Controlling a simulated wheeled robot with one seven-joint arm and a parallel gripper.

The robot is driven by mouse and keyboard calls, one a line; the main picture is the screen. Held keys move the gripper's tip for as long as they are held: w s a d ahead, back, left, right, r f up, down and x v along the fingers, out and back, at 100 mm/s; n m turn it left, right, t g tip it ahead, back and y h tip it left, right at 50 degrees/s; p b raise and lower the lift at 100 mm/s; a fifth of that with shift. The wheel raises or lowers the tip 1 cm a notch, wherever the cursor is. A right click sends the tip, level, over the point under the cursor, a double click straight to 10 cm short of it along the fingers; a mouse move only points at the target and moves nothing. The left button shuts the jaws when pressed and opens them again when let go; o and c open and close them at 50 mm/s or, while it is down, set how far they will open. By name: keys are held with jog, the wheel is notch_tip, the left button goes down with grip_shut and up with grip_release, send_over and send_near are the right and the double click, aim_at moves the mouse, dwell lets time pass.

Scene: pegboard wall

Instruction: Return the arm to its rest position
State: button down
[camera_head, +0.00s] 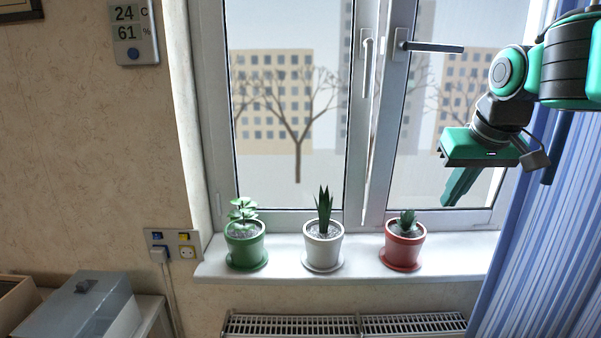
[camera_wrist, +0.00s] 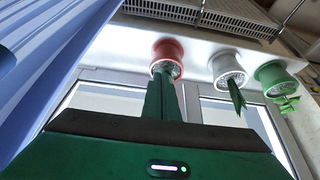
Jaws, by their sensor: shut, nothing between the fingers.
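My gripper (camera_head: 461,186) hangs in the air at the upper right of the head view, in front of the right window pane. Its green fingers are together and hold nothing. It is above and to the right of the red pot and apart from it. In the wrist view my gripper (camera_wrist: 165,97) points toward the red pot, and its fingers partly cover that pot's plant. My arm comes in from the right edge, bent at the elbow.
A green pot (camera_head: 245,250), a white pot (camera_head: 322,252) and a red pot (camera_head: 402,252) stand on the windowsill (camera_head: 285,262). A blue curtain (camera_head: 545,255) hangs close to my arm at the right. The window handle (camera_head: 436,47) juts out left of my arm. A radiator (camera_head: 345,325) is below.

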jog(key=s+f, duration=0.4)
jog(key=f, duration=0.5)
jog(key=s+f, duration=0.4)
jog(key=f, duration=0.4)
jog(key=s+d+f+m+g, duration=0.1)
jog(key=s+d+m+g, duration=0.1)
jog(key=s+d, duration=0.3)
jog(key=s+d+f+m+g, duration=0.1)
jog(key=s+d+m+g, duration=0.2)
jog(key=s, duration=0.9)
jog(key=d+m, duration=0.1)
jog(key=d, duration=0.2)
jog(key=shift+d, duration=0.15)
jog(key=shift+w+f, duration=0.2)
jog(key=shift+w, duration=0.45)
